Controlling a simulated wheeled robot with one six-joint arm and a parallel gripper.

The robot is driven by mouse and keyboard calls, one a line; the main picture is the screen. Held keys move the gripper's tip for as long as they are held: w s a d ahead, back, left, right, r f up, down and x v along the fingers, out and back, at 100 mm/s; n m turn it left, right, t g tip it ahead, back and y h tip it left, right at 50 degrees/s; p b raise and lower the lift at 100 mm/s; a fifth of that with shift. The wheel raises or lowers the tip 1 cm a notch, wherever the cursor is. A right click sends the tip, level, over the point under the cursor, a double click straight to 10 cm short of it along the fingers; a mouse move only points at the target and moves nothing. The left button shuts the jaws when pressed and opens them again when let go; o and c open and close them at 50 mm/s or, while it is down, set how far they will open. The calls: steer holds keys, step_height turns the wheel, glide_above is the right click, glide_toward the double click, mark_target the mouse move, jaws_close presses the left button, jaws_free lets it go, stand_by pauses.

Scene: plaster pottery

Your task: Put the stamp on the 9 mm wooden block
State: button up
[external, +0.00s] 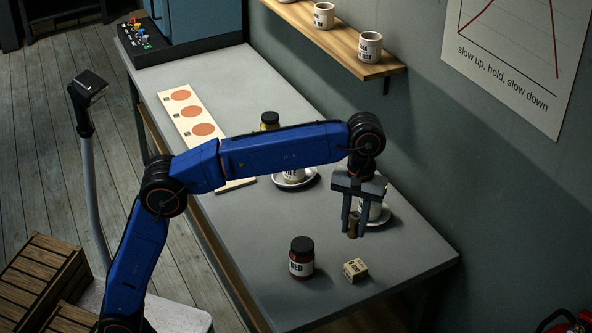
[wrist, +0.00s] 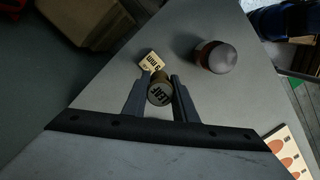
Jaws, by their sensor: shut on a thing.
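My gripper (external: 353,230) is shut on the stamp (external: 353,226), a small brown cylinder, and holds it above the table. In the wrist view the stamp (wrist: 160,92) shows its round end marked LEAF between the fingers of my gripper (wrist: 160,90). The wooden block (external: 355,270) is small, pale and lies on the table below and just in front of my gripper in the external view. In the wrist view the block (wrist: 151,62) reads 9 mm and lies just beyond the stamp, apart from my fingers' grip. The stamp's lower end is hidden in the wrist view.
A dark red jar with a black lid (external: 301,258) stands left of the block. Cups on saucers (external: 376,208) stand behind my gripper, one partly hidden by it. A board with orange discs (external: 190,115) lies at the far left of the table (external: 230,215). The right front tabletop is clear.

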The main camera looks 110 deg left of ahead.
mark_target(358, 271)
steer(key=shift+w+d+f, duration=0.15)
steer(key=shift+w+f, duration=0.15)
steer(key=shift+f, duration=1.4)
steer(key=shift+w+d+f, duration=0.1)
steer(key=shift+w+f, duration=0.2)
steer(key=shift+f, duration=1.35)
steer(key=shift+w+d+f, duration=0.15)
steer(key=shift+w+f, duration=0.15)
steer(key=shift+f, duration=1.4)
steer(key=shift+f, duration=0.15)
steer(key=o, duration=1)
steer(key=r, duration=0.4)
steer(key=a+r, duration=0.1)
steer(key=r, duration=0.7)
steer(key=shift+a+r, duration=0.1)
steer(key=shift+a, duration=0.1)
